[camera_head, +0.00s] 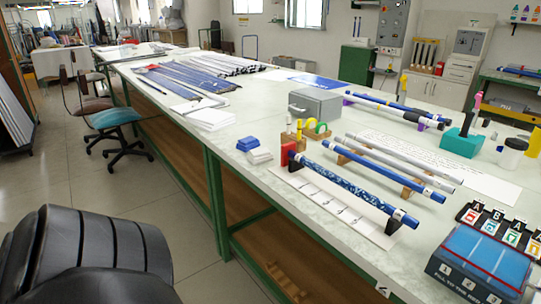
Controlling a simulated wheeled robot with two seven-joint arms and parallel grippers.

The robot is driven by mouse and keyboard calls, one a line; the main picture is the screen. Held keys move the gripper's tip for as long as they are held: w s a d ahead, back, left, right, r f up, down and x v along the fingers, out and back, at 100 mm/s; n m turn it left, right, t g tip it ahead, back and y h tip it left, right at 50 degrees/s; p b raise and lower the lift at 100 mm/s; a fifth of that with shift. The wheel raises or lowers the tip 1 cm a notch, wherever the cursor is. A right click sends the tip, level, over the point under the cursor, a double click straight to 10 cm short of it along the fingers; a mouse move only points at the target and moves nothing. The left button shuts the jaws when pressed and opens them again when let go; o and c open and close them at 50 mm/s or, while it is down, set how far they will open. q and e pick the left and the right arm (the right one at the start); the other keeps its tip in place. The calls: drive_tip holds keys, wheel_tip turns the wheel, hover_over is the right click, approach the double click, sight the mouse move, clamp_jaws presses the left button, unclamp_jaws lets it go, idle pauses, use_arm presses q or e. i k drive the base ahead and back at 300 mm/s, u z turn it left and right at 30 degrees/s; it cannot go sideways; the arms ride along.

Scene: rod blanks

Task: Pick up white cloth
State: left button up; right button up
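A small white folded piece (259,156), which looks like the white cloth, lies on the long pale table (262,115) near its front edge. A similar blue folded piece (247,143) lies just behind it and to its left. Neither is held by anything. Neither of my grippers shows in this view.
To the right of the white piece, a blue patterned rod (350,182) rests on supports over a white marked board. Behind it are a wooden block with tools (302,134) and a grey metal box (314,103). White papers (203,116) lie to the left. The table between is clear.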

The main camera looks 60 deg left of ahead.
sight(255, 157)
drive_tip(key=u, duration=1.85)
